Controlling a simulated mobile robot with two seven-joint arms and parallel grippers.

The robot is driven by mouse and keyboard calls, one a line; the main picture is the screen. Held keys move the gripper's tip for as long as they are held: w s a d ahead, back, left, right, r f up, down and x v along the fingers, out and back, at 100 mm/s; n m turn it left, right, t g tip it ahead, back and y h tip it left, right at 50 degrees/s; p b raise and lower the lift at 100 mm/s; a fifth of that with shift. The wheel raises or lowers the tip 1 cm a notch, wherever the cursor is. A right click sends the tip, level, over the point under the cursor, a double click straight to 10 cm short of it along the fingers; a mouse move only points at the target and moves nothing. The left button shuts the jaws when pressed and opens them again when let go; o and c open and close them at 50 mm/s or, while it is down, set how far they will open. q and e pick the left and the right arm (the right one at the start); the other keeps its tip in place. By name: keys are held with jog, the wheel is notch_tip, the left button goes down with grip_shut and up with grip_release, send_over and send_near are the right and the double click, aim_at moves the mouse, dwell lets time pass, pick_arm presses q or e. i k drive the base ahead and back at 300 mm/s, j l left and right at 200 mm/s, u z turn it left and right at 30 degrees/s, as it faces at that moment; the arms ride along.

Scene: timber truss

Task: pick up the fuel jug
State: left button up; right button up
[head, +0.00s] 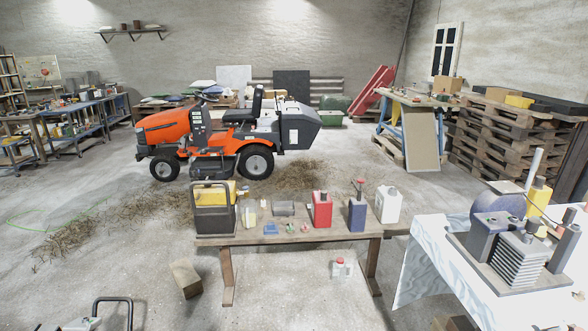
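Several jug-like containers show in the head view, and I cannot tell for sure which is the fuel jug. A red can (321,211) stands upright on the wooden table (285,240). A white jug (388,205) stands upright at that table's right end. A small whitish jug with a red cap (342,268) stands on the floor under the table's front edge. Neither of my grippers is in view.
A dark blue container (357,213) stands between the red can and white jug. A black-framed yellow item (212,210) is at the table's left end. A cloth-covered table (430,265) with machinery is at right. A wooden block (186,278) lies on the floor.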

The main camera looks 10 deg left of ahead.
aim_at(248, 216)
jog(key=i+j, duration=0.1)
jog(key=i, duration=0.7)
jog(key=i+j, duration=0.1)
jog(key=i, duration=0.7)
jog(key=i+z, duration=0.25)
jog(key=i, duration=0.25)
jog(key=i+z, duration=0.25)
jog(key=i, duration=0.25)
jog(key=i+j+z, duration=0.3)
jog(key=i, duration=0.15)
jog(key=i+z, duration=0.1)
jog(key=z, duration=7.15)
jog(key=l+z, duration=0.2)
jog(key=z, duration=0.25)
jog(key=i+l+z, duration=0.1)
jog(key=z, duration=0.35)
jog(key=i+l+z, duration=0.1)
jog(key=l+z, duration=0.2)
jog(key=z, duration=0.15)
